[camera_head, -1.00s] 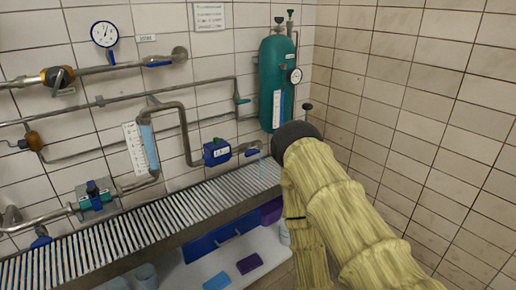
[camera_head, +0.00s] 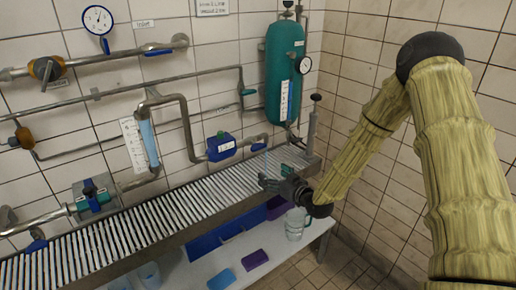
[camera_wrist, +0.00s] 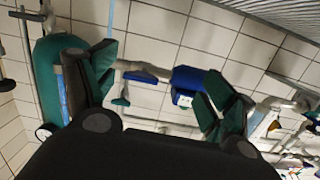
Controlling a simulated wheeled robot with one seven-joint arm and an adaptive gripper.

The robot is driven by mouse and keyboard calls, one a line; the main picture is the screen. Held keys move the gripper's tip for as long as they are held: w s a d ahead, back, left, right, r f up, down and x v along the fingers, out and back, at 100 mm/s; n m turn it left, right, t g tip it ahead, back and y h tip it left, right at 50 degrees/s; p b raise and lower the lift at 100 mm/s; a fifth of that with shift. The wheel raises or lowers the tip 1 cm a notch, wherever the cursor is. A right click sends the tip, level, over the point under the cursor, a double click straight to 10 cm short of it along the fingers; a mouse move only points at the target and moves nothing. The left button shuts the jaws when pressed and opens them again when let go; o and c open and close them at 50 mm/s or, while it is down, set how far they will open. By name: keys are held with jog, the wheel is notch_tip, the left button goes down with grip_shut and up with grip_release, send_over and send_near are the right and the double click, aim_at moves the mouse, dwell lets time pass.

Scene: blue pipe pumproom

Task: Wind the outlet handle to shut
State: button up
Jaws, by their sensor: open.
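A short pipe end with a small blue lever (camera_head: 258,147) sits right of the blue box meter (camera_head: 221,147), above the grating; a thin blue stream falls near it. I cannot read a label marking it as the outlet. My gripper (camera_head: 274,177) is open and empty, over the grating's right end, below and right of that lever and apart from it. In the wrist view, the gripper (camera_wrist: 155,78) shows its green-padded fingers spread. The pipe end (camera_wrist: 142,73) lies between them in the picture, with the blue meter (camera_wrist: 190,82) partly behind the right finger.
The slatted grating (camera_head: 150,220) runs along the wall. A green tank (camera_head: 284,70) with a gauge stands right of the pipe end. Pipes and an orange valve (camera_head: 46,69) are left. A clear jug (camera_head: 296,223) stands on the lower shelf.

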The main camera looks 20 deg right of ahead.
jog(key=t, duration=0.1)
send_near(260, 149)
jog(key=shift+n+y, duration=0.3)
jog(key=shift+y, duration=0.1)
jog(key=x, duration=0.3)
jog(key=p+x, duration=0.1)
jog(key=x, duration=0.3)
jog(key=p+x, duration=0.1)
jog(key=x, duration=0.3)
jog(key=shift+w+d+f, duration=0.1)
jog(key=shift+d, duration=0.2)
jog(key=c, duration=1)
